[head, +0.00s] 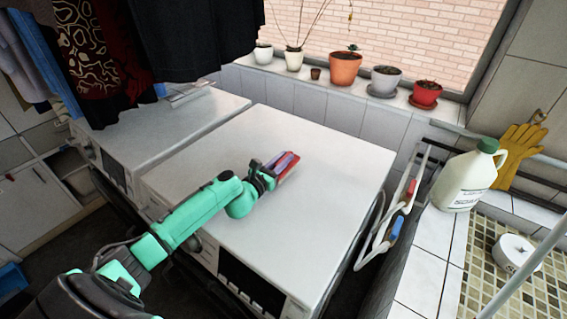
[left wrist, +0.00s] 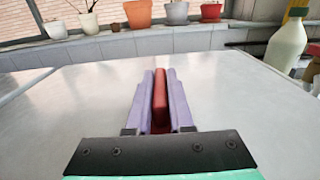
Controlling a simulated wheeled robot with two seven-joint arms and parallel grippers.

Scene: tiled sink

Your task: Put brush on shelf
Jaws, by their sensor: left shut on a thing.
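My left gripper (head: 277,163) is over the white top of the right-hand machine (head: 330,150). It is shut on a slim red thing, which I take to be the brush (head: 292,167). In the left wrist view, the red brush (left wrist: 160,98) stands between the two purple fingers of my left gripper (left wrist: 160,85) and points away from me. Most of it is hidden by the fingers. I cannot tell whether it touches the machine top. A tiled ledge (head: 325,85) that may be the shelf runs under the window. My right gripper is not in view.
Several potted plants, such as an orange pot (head: 345,69), stand on the ledge. Clothes (head: 200,35) hang at upper left. The machine top is otherwise clear.

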